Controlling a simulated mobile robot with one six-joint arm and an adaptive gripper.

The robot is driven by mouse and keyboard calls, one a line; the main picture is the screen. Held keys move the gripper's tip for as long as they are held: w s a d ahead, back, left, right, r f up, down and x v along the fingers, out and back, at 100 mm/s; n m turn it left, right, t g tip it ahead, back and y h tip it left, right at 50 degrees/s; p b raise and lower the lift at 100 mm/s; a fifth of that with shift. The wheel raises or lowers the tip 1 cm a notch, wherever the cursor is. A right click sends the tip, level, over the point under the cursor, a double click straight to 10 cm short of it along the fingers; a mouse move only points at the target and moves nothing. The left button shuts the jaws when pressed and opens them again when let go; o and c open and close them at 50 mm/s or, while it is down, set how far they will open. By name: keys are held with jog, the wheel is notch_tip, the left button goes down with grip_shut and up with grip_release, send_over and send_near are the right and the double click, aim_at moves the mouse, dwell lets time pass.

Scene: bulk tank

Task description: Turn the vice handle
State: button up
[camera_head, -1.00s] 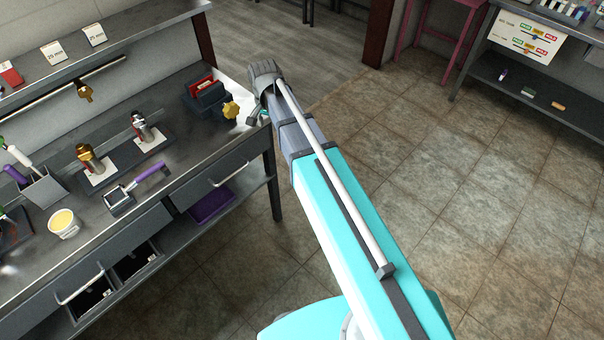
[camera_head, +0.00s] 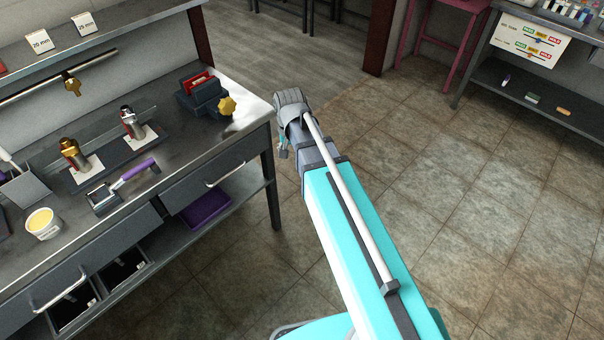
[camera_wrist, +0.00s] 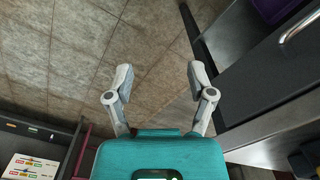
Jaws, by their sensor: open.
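The vice (camera_head: 205,97) is a dark block with a red piece between its jaws, on the right end of the workbench. Its yellow star-shaped handle (camera_head: 227,106) faces the bench's right end. My gripper (camera_head: 284,150) is just past that bench end, to the right of and below the handle, clear of it. In the wrist view my gripper (camera_wrist: 158,84) is open, its two fingers wide apart with only floor between them. The handle cannot be made out in the wrist view.
The workbench (camera_head: 200,158) holds two brass-and-steel fittings on a dark mat, a purple-handled tool (camera_head: 133,173) and a yellow-filled tub (camera_head: 43,223). A drawer handle (camera_head: 225,174) juts from its front. Tiled floor right of the bench is open.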

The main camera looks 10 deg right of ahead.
jog(key=s+d+f+n+b, duration=0.1)
jog(key=s+d+f+b, duration=0.1)
jog(key=s+f+b, duration=0.1)
jog(key=shift+s+d+f+b, duration=0.3)
jog(key=shift+s+f, duration=0.05)
jog(key=shift+f, duration=0.3)
jog(key=shift+n, duration=0.3)
jog(key=s+d+n, duration=0.2)
jog(key=s+d, duration=0.1)
jog(key=s, duration=0.3)
jog(key=shift+d, duration=0.15)
jog(key=shift+c, duration=0.2)
jog(key=shift+c, duration=0.7)
jog(key=shift+d, duration=0.1)
